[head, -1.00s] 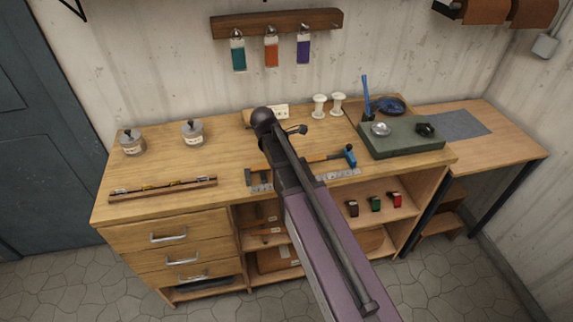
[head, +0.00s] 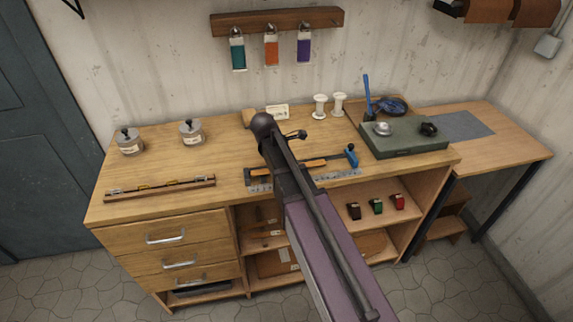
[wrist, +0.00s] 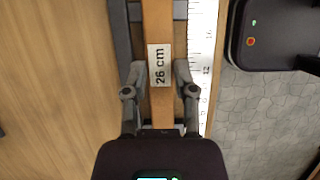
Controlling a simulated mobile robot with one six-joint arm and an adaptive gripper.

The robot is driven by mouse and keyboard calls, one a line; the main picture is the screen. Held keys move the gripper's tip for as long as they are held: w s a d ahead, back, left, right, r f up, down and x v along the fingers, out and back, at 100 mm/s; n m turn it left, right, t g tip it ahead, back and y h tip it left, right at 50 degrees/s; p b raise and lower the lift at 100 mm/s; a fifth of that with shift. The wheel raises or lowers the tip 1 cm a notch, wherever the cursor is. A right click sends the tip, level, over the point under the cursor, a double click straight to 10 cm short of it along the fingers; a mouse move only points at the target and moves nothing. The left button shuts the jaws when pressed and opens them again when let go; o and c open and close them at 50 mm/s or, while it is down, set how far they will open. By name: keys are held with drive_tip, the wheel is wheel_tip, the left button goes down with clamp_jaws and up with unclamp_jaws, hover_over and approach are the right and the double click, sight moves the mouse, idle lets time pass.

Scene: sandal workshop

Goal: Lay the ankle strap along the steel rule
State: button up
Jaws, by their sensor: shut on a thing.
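The ankle strap (wrist: 158,20) is a long tan strip with a white "26 cm" label, running up the wrist view. My gripper (wrist: 158,82) is shut on it, with one finger at each side of the strip near the label. The steel rule (wrist: 202,40) lies close along the strap's right side, roughly parallel. I cannot tell if the strap rests on the bench. In the head view my arm hides the grip; the rule (head: 345,174) shows at the bench's front edge.
The wooden bench (head: 160,165) is mostly clear at left. A slim rack (head: 160,188) lies at its front left, with two jars behind. A blue-headed tool (head: 351,156) lies by the rule. A green-grey slab (head: 405,140) is at right. Spools (head: 320,106) stand behind.

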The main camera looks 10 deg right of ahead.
drive_tip(key=shift+f+b, duration=0.55)
drive_tip(key=shift+f, duration=0.1)
drive_tip(key=o, duration=0.9)
drive_tip(key=shift+r, duration=0.1)
drive_tip(key=shift+c, duration=0.2)
drive_tip(key=shift+r, duration=0.15)
drive_tip(key=shift+r+p, duration=0.65)
drive_tip(key=shift+p, duration=0.2)
drive_tip(key=p+v, duration=1)
drive_tip(key=v, duration=0.1)
drive_tip(key=shift+a+r+p, duration=0.2)
drive_tip(key=shift+p, duration=0.1)
